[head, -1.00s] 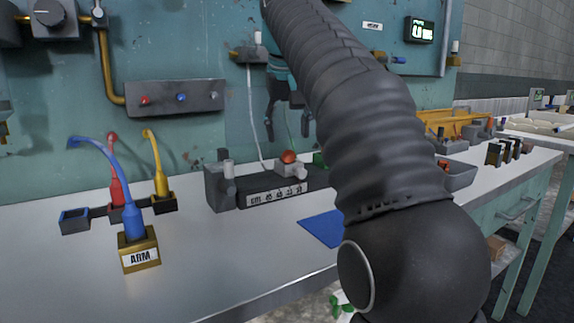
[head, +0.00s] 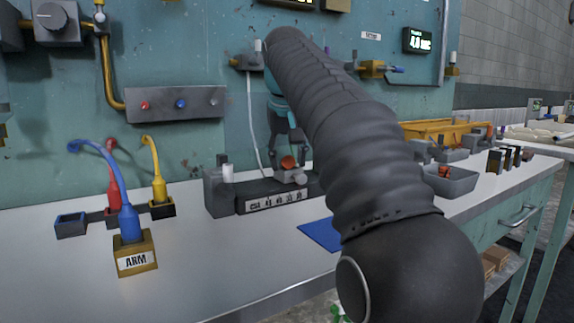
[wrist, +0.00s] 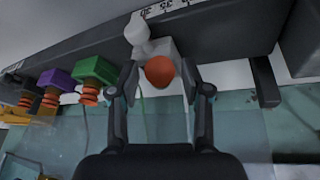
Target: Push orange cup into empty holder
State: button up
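The orange cup (wrist: 160,71) shows as a rounded orange end on a pale grey block (wrist: 140,40) at a dark bar with a printed scale. In the head view the orange piece (head: 288,162) is at the bar's right part, below my gripper (head: 286,143). In the wrist view my gripper (wrist: 160,80) is open, with one finger on each side of the orange cup and a small gap on both sides. I cannot tell which part is the empty holder; my arm hides the bar's right end in the head view.
Green (wrist: 96,72) and purple (wrist: 57,78) blocks with orange ribbed parts sit left in the wrist view. The cable rack (head: 110,213) and the ARM box (head: 135,260) stand left on the bench. A grey bin (head: 450,180) stands right.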

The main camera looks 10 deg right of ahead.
grip_shut()
jog(key=shift+r, duration=0.1)
